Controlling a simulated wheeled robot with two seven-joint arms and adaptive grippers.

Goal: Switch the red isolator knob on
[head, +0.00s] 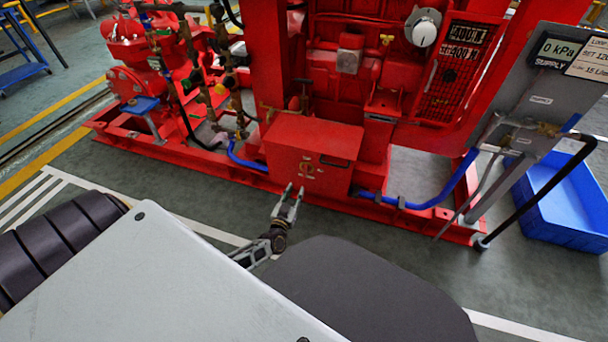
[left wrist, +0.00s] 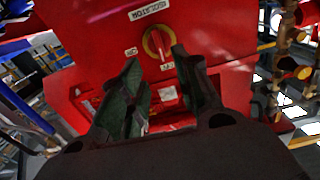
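The isolator knob (left wrist: 154,42) is a red handle on a yellow disc, on the front of a red box (head: 290,143). In the left wrist view an "ISOLATOR" label (left wrist: 150,9) is above it, an "ON" label (left wrist: 131,51) to its left, and an "OFF" label (left wrist: 167,66) below. The handle stands near upright in that view, its lower end towards the OFF label. My left gripper (head: 294,190) is open, its fingers pointing at the box; it also shows in the left wrist view (left wrist: 156,58). The knob appears between and beyond the fingertips, apparently untouched. My right gripper is out of view.
Blue hoses (head: 240,158) run beside the box along the red base frame (head: 215,170). Valves and pipes (head: 215,90) stand left of the box. At right are a grey gauge panel (head: 540,95) reading 0 kPa, a black pole and a blue tray (head: 565,205).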

